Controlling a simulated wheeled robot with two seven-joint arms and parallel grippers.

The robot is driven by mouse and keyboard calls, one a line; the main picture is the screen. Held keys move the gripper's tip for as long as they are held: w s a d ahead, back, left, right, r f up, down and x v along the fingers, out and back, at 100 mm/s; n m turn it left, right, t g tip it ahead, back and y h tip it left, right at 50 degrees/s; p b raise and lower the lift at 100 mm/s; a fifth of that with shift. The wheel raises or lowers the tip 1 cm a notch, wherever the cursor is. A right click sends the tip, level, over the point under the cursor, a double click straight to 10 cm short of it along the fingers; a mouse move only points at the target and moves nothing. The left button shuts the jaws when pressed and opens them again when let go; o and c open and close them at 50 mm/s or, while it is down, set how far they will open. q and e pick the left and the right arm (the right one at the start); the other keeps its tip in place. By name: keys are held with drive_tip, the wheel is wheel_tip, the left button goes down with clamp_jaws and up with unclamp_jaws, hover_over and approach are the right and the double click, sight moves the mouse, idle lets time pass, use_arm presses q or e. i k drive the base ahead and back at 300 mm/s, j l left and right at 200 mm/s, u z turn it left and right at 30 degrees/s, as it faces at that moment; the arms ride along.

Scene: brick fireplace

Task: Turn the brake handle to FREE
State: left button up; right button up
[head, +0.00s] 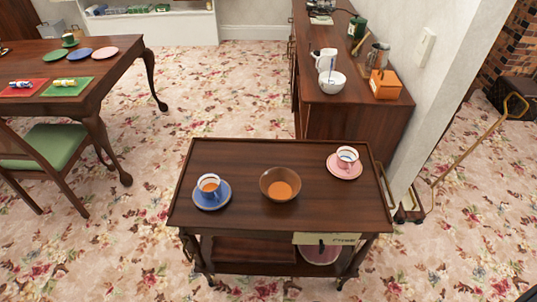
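A dark wooden tea trolley (240,218) stands in front of me. A cream label plate (342,239) is on its near edge, right of the middle. Its lettering is too small to read surely. A small dark upright piece, which may be the brake handle (321,247), shows against the plate; I cannot tell which setting it points to. Neither gripper is in view.
A lower shelf (250,249) holds a round pinkish thing (318,258), partly hidden. A sideboard (352,118) with crockery and a white wall end (425,120) stand behind right. A dining table (118,70) and green-seated chair (48,145) are left. Flowered carpet (110,240) lies clear around.

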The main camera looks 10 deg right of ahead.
sight(322, 246)
drive_tip(key=k+z, duration=0.2)
drive_tip(key=z, duration=0.65)
